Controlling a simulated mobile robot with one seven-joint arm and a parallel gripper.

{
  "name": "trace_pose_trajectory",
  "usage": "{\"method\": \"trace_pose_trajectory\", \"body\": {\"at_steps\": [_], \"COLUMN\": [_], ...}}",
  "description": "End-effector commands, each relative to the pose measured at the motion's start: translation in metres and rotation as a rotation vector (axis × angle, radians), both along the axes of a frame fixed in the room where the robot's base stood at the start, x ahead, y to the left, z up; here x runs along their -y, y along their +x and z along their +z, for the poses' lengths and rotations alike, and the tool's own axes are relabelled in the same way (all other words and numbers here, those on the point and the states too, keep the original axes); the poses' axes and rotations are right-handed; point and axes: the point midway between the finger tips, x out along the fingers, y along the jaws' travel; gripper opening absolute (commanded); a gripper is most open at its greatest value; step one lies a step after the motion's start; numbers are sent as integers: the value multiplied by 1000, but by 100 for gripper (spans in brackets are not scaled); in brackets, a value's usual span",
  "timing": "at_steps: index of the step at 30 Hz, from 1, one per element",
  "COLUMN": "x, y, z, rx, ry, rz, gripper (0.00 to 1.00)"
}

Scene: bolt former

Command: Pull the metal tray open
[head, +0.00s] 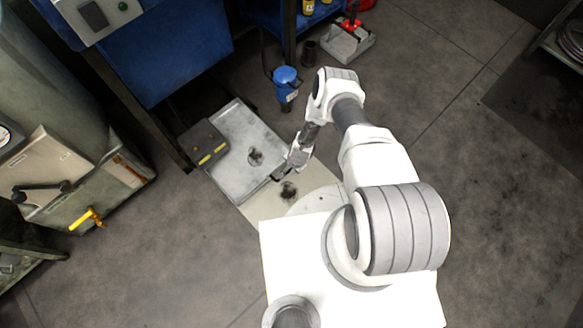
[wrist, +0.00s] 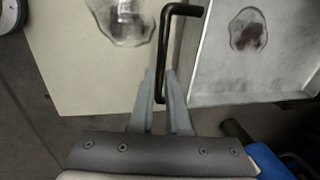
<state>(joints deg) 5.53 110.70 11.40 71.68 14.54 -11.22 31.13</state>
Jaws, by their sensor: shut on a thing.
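The metal tray (head: 232,128) is a shallow grey pan with a dark stain, low at the floor beside the blue machine. Its right part shows in the wrist view (wrist: 215,75), with its raised rim. A black bent bar handle (wrist: 183,10) stands at the tray's near edge. My gripper (head: 280,174) reaches down to that edge. In the wrist view, my gripper's two fingers (wrist: 160,78) are shut on the handle, one on each side of it. The handle is mostly hidden by my gripper in the head view.
A cream sheet (head: 258,208) with a dark stain lies on the near side of the tray. A grey block with yellow marks (head: 205,148) sits at the tray's left. A blue canister (head: 286,88) stands behind. Open floor (head: 480,180) lies to the right.

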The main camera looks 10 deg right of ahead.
Motion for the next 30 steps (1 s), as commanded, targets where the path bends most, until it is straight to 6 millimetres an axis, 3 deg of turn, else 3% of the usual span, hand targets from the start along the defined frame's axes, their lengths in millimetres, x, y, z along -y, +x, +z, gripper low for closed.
{"method": "trace_pose_trajectory", "body": {"at_steps": [13,14,18,30], "x": [1,1,1,1], "y": [0,0,0,2], "z": [0,0,0,4], "rx": [1,1,1,1], "ry": [-2,-2,-2,-1], "rz": [0,0,0,0], "gripper": [0,20,45,45]}}
